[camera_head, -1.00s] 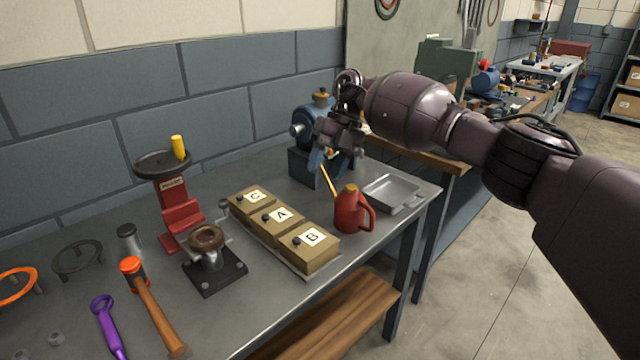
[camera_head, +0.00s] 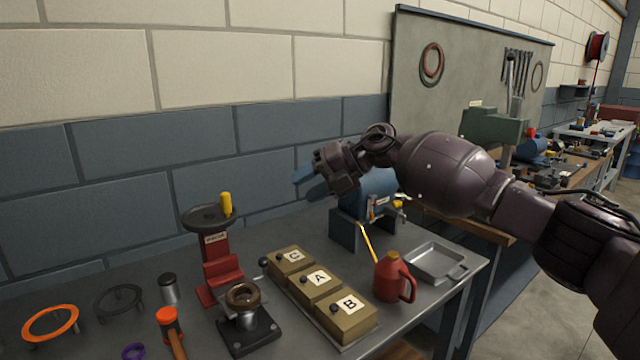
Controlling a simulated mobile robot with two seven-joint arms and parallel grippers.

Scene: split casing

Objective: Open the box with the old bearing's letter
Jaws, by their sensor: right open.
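Three tan boxes stand in a row on the grey workbench, each with a dark knob and a white letter label. Box C (camera_head: 281,262) is at the back, box A (camera_head: 325,287) in the middle and box B (camera_head: 359,318) at the front. All look closed. My right gripper (camera_head: 309,183) is open and empty, its blue fingers pointing left, above and behind the boxes in front of the wall. A blue pump-like casing (camera_head: 368,193) stands beneath my right forearm, partly hidden by it. I see no bearing for certain. My left gripper is not in view.
A red oil can (camera_head: 389,281) and a grey tray (camera_head: 421,262) stand right of the boxes. A dark fixture with a brown ring (camera_head: 244,297) and a red press (camera_head: 221,265) stand left. An orange ring stand (camera_head: 50,322) is far left.

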